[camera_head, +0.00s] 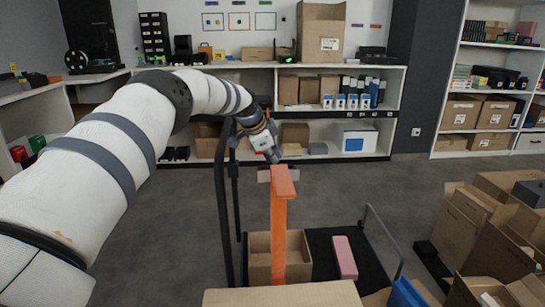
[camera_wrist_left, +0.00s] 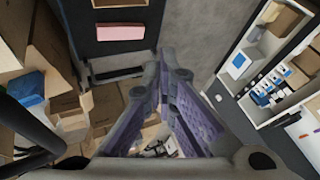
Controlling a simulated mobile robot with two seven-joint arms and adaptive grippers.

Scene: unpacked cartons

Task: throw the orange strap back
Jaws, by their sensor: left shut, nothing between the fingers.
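The orange strap (camera_head: 279,235) stands out as an upright band in the head view. Its top end is folded over at about the height of my left gripper. Its lower part passes in front of an open cardboard box (camera_head: 259,257) on the black cart platform. My left gripper (camera_head: 275,158) is just above and behind the strap's top end; I cannot tell whether they touch. In the left wrist view its purple-padded fingers (camera_wrist_left: 166,62) are shut with nothing between them. The strap does not show there. My right gripper is out of view.
A pink block (camera_head: 344,257) lies on the black platform (camera_head: 326,245), beside a metal handle (camera_head: 385,240). Open cartons (camera_head: 490,225) crowd the right side. Shelves (camera_head: 400,100) with boxes line the back. Grey floor (camera_head: 400,190) between them is clear.

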